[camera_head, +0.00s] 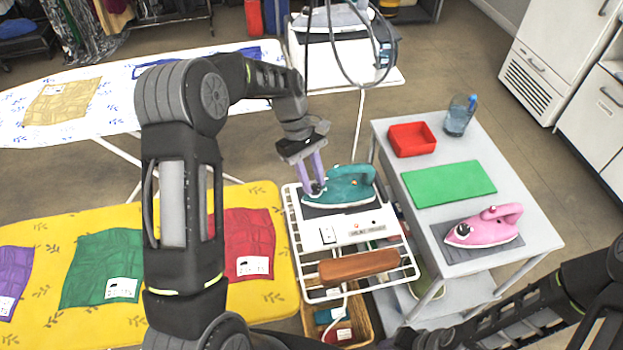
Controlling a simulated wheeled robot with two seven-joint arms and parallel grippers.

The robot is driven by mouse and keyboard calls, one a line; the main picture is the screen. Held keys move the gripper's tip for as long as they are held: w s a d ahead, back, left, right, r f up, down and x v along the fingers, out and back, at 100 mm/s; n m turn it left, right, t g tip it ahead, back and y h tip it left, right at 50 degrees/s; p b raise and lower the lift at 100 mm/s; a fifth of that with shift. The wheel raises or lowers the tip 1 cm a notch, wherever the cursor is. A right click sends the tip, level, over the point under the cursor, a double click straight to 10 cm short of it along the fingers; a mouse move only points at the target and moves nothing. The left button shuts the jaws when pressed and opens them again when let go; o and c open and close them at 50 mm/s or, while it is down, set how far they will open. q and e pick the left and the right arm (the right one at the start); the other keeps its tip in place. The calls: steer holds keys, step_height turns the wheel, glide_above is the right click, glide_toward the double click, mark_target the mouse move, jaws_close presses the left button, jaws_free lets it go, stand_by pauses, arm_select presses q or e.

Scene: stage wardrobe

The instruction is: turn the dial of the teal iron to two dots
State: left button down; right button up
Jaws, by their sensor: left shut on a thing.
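The teal iron (348,182) rests on a dark pad on the white wire rack at the end of the yellow ironing board. Its nose points left. My left gripper (318,188) reaches down from above, its pale lilac fingers at the nose end of the iron. The fingers are shut on the small dial there, which they mostly hide. The dot marks and the dial's setting are too small to read. My right arm shows at the lower right, but its gripper is not in view.
A white control panel (352,228) and a brown wooden block (360,265) are on the rack's near part.

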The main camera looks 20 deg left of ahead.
arm_select(q)
steer(key=shift+w+d+m+g, duration=0.15)
steer(key=shift+m+g, duration=0.15)
steer(key=shift+m, duration=0.9)
steer(key=c, duration=1.1)
jaws_free()
